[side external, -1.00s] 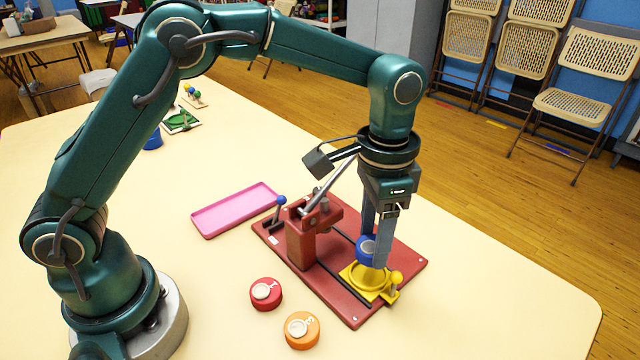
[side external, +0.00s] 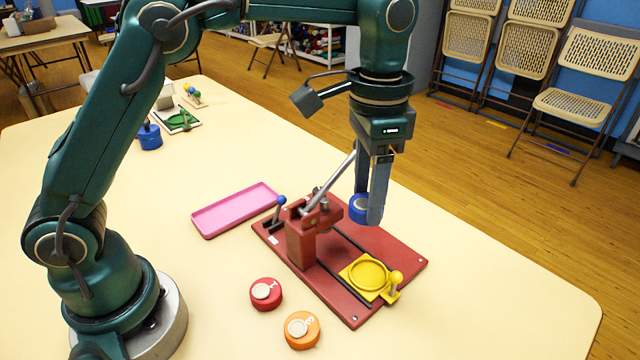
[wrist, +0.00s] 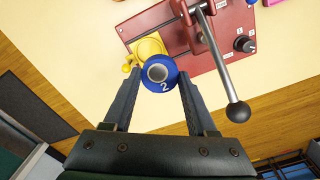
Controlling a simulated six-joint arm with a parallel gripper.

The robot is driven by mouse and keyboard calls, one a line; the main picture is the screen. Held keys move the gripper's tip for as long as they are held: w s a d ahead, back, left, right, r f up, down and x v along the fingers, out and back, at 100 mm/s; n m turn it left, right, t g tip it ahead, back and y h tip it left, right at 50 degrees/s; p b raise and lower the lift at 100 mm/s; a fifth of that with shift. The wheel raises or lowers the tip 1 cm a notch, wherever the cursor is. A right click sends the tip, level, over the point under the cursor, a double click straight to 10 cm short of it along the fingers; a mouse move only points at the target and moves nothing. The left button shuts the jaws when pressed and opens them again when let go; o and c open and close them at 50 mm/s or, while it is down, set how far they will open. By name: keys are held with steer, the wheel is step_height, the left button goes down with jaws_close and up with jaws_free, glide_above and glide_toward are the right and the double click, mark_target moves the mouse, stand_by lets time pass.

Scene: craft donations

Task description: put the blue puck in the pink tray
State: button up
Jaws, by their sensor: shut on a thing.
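The blue puck (side external: 358,208) is held between the fingers of my gripper (side external: 368,212), above the red press base. In the wrist view the blue puck (wrist: 158,74) shows a grey centre and a number 2, with my gripper (wrist: 158,84) shut on it from both sides. The pink tray (side external: 236,210) lies flat on the table to the left of the red base and looks empty. The gripper is to the right of the tray and higher than it.
The red press (side external: 305,238) with its grey lever stands between gripper and tray. Its yellow holder (side external: 368,274) is empty. A red puck (side external: 266,294) and an orange puck (side external: 302,330) lie in front. A blue object (side external: 149,137) and a green-topped piece (side external: 178,120) stand farther back.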

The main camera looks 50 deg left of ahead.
steer(key=a+r, duration=0.5)
steer(key=s+a+f+n, duration=0.1)
steer(key=s+a+n, duration=0.5)
steer(key=a, duration=0.2)
steer(key=a+f+n, duration=0.2)
steer(key=a+f, duration=0.1)
steer(key=a, duration=0.1)
steer(key=s+a+f+n, duration=0.1)
steer(key=a+f+n, duration=0.1)
steer(key=a+f, duration=0.2)
steer(key=a+f+n, duration=0.2)
steer(key=a+f, duration=0.1)
steer(key=a, duration=0.2)
steer(key=shift+s+a+f, duration=0.1)
steer(key=shift+s+f, duration=0.15)
steer(key=shift+f, duration=1.75)
steer(key=shift+f, duration=0.15)
steer(key=shift+f, duration=0.7)
